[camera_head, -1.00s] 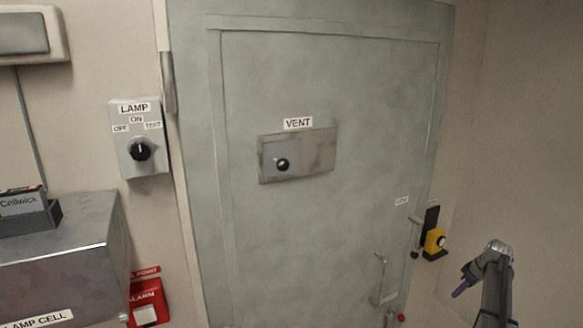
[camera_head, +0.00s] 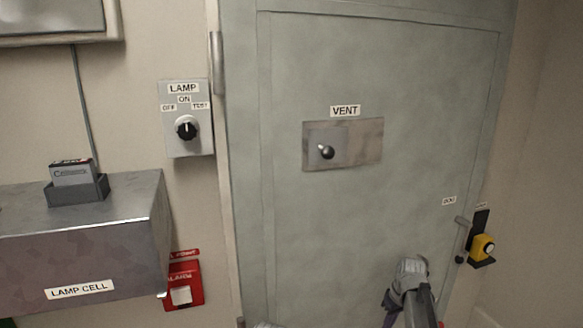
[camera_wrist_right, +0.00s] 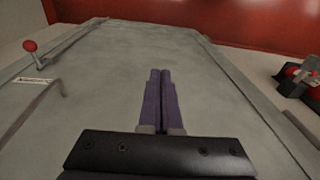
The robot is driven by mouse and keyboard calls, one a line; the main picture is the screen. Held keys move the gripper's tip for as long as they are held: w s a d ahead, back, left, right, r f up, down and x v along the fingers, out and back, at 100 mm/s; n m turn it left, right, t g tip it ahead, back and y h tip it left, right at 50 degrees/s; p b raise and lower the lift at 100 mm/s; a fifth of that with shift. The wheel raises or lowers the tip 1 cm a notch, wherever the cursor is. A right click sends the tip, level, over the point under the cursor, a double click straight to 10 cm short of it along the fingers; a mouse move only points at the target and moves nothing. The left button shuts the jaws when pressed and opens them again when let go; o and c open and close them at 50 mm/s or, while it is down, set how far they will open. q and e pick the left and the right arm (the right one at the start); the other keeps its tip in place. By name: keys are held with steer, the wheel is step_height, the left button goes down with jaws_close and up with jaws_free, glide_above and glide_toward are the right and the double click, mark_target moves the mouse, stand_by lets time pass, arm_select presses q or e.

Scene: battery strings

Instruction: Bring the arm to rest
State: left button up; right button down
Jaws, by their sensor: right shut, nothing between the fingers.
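My right arm comes in at the bottom right of the head view, in front of the grey-green door (camera_head: 400,60). Its purple-fingered gripper (camera_head: 389,304) is partly cut off by the bottom edge there. In the right wrist view the two purple fingers of my right gripper (camera_wrist_right: 160,76) lie side by side, shut with nothing between them. They point along the pale door surface (camera_wrist_right: 110,60). My left gripper is not in view.
The door carries a VENT panel (camera_head: 362,143) with a dark knob. A yellow device (camera_head: 481,247) is at its right. Left are a LAMP switch (camera_head: 172,132), a red alarm (camera_head: 183,270) and a LAMP CELL box (camera_head: 110,244) with a holder (camera_head: 92,192) on top.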

steer(key=s+a+f+g+h+b, duration=0.1)
steer(key=s+a+f+h+b, duration=0.1)
steer(key=s+a, duration=1.9)
steer(key=shift+a+f+b, duration=0.4)
steer(key=shift+a+f, duration=0.25)
steer(key=shift+a, duration=0.6)
steer(key=shift+d, duration=0.15)
